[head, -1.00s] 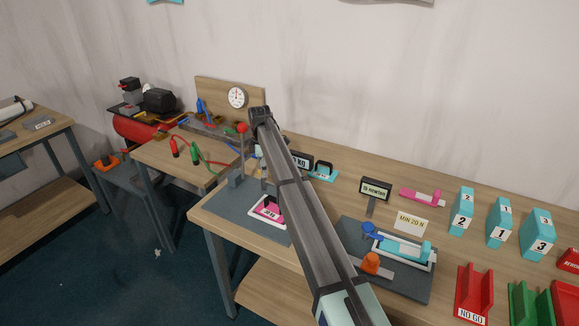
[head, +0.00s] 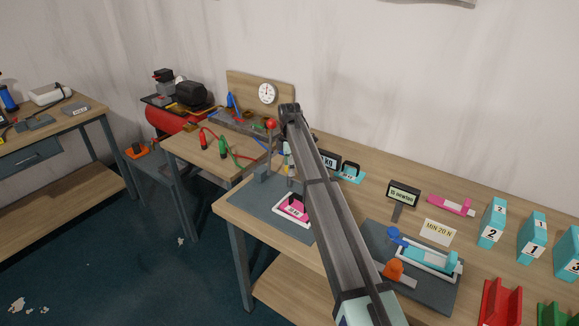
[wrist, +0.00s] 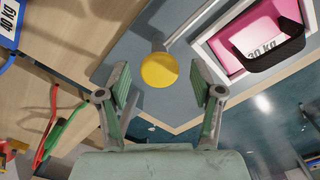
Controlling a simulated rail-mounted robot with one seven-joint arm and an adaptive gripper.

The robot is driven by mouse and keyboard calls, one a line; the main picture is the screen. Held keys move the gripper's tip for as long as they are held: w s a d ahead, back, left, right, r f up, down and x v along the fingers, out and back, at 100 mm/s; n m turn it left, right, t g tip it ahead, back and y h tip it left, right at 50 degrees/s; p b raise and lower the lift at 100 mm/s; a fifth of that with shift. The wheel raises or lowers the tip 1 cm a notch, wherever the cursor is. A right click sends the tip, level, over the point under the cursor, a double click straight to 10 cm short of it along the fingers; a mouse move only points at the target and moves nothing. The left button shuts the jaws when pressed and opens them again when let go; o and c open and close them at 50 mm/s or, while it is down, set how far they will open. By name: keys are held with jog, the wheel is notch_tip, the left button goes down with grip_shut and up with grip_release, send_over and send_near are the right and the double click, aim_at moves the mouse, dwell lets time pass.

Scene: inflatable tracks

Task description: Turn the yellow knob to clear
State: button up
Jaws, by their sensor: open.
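The yellow knob (wrist: 159,70) shows in the wrist view as a round disc, with a grey rod beside it, above a grey mat. My gripper (wrist: 160,88) is open, with one green-padded finger on each side of the knob and a gap on both sides. I cannot tell how far the fingers are above or below it. In the head view my arm covers most of this spot, and I cannot make out the knob or the fingers clearly.
A pink 30 kg weight (wrist: 263,30) in a white frame lies close at the right of the wrist view. A red-balled lever (head: 271,124) stands beside my arm in the head view. Red and green cables (head: 224,146) lie on the left bench. A blue-handled fixture (head: 425,257) is at right.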

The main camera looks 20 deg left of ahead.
notch_tip(320, 180, up, 12)
dwell(0.6)
